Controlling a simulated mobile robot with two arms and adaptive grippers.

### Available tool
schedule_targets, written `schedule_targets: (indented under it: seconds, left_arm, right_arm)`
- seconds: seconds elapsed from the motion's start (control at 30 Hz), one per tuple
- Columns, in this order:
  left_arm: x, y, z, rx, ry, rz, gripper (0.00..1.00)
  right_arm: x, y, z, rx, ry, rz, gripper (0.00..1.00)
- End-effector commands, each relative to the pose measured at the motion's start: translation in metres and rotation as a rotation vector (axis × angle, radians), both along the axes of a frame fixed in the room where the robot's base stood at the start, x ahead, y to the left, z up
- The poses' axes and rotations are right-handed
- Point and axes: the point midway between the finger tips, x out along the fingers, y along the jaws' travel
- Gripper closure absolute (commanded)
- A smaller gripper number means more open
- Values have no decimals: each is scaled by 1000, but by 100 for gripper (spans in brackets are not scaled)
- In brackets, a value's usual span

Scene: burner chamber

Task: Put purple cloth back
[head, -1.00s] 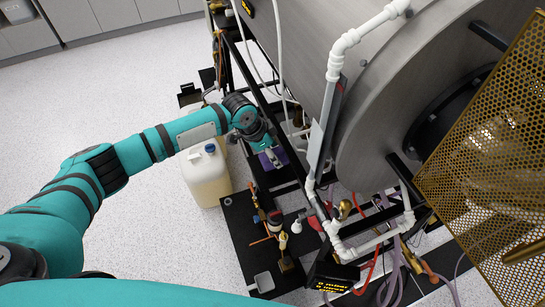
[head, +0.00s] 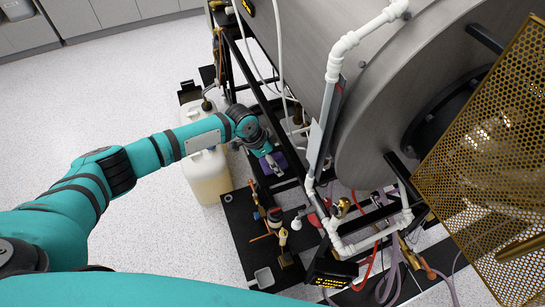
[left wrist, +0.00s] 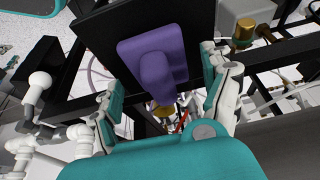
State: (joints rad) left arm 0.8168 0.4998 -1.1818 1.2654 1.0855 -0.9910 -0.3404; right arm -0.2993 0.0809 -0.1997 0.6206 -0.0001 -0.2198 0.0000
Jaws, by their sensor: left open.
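My left gripper (left wrist: 168,98) is open, with one finger on each side below the cloth's near edge. I see nothing held between the fingers. I cannot tell whether a finger touches the cloth. In the head view my wrist hides part of the cloth. My right gripper is not in view.
A white jug (head: 208,178) stands on the floor under my left forearm. A black base plate (head: 245,225) with fittings lies in front of the frame. White pipes (head: 335,70), the metal chamber (head: 385,120) and a perforated brass screen (head: 480,160) crowd the right. The floor at left is clear.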

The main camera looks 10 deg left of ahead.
Motion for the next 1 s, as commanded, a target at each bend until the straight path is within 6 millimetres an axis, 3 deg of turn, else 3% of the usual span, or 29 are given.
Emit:
schedule_targets:
  seconds: [0.23,0.7,1.0]
  left_arm:
    - [-1,4,10,-1,-2,-1,18]
    - [-21,33,94,0,-4,-2,18]
    - [-25,38,113,1,-1,0,18]
  right_arm:
    - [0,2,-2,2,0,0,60]
    - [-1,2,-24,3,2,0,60]
    - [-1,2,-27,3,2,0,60]
